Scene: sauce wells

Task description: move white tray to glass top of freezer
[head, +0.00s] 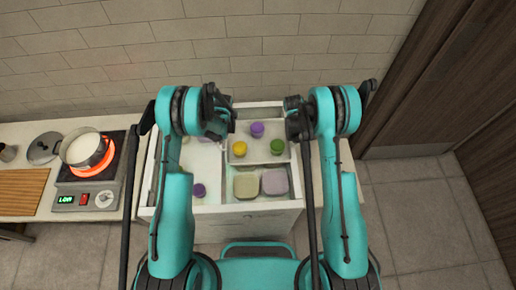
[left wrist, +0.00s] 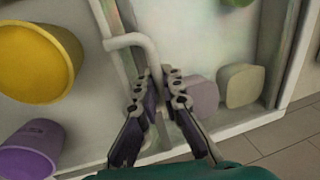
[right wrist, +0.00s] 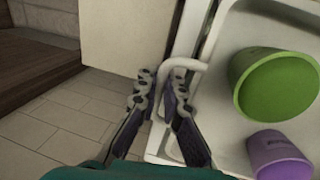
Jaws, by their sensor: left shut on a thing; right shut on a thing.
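The white tray (head: 258,152) is between my two grippers, over the freezer (head: 245,225). In it stand a yellow cup (head: 239,148), a purple cup (head: 257,129) and a green cup (head: 277,146). My left gripper (head: 224,122) is shut on the tray's left handle, a white bar (left wrist: 133,42) in the left wrist view. My right gripper (head: 296,118) is shut on the right handle (right wrist: 186,65), seen in the right wrist view. The tray looks level. I cannot tell whether it touches the freezer top. My arms hide parts of the freezer's sides.
Beige (head: 246,185) and mauve (head: 275,181) tubs and a purple tub (head: 199,190) show in the freezer. At left, a pot (head: 82,150) sits on a glowing stove (head: 75,182) beside a wooden board (head: 22,190). Tiled floor (head: 430,220) is free at right.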

